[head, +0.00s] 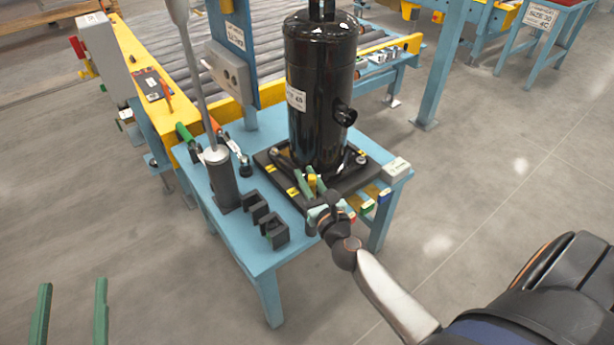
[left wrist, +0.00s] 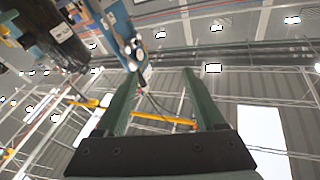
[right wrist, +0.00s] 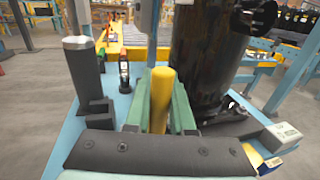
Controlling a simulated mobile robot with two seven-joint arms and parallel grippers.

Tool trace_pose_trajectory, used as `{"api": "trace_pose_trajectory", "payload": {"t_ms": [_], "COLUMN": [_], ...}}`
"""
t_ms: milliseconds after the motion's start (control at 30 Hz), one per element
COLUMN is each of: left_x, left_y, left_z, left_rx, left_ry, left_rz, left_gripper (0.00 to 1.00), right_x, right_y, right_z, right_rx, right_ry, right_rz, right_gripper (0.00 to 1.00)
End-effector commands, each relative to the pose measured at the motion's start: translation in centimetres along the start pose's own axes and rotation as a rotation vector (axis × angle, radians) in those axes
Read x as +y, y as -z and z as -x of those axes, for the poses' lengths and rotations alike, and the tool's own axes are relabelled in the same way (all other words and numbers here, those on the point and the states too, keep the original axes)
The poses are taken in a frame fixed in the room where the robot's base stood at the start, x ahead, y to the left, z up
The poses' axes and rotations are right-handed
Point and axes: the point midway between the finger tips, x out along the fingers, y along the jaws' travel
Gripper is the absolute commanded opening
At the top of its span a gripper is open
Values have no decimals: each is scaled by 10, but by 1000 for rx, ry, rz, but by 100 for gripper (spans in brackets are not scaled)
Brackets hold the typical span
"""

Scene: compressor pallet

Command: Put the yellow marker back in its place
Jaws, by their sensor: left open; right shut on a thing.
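The yellow marker (right wrist: 161,98) stands upright between the green fingers of my right gripper (right wrist: 162,105), which is shut on it. In the head view the marker shows as a small yellow piece (head: 312,183) at the fingertips of my right gripper (head: 309,181), above the front edge of the blue table (head: 238,238). Beside it, small holders with red, green and blue ends (head: 368,205) line the table's front right edge. My left gripper (head: 71,312) is open and empty, low at the left, away from the table; its spread fingers also show in the left wrist view (left wrist: 160,95).
A tall black compressor (head: 318,100) stands on a black base plate on the table, just behind my right gripper. Black blocks (head: 275,232), a dark cylinder with a pole (head: 222,180) and a white labelled box (head: 396,168) are nearby. A roller conveyor (head: 200,65) lies behind.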

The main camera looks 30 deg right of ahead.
Motion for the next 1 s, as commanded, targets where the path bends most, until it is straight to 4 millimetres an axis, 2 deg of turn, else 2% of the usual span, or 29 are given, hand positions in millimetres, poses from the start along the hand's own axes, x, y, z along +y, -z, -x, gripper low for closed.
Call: {"api": "trace_pose_trajectory", "payload": {"t_ms": [467,1000], "left_x": [0,-2], "left_y": [5,20], "left_z": [0,-2], "left_rx": [25,83], "left_ry": [0,0], "left_rz": [-8,-23], "left_gripper": [71,71], "right_x": [0,0], "right_y": [2,4], "right_z": [0,0], "right_rx": [0,0], "right_ry": [0,0], "right_rz": [0,0], "right_gripper": [0,0]}}
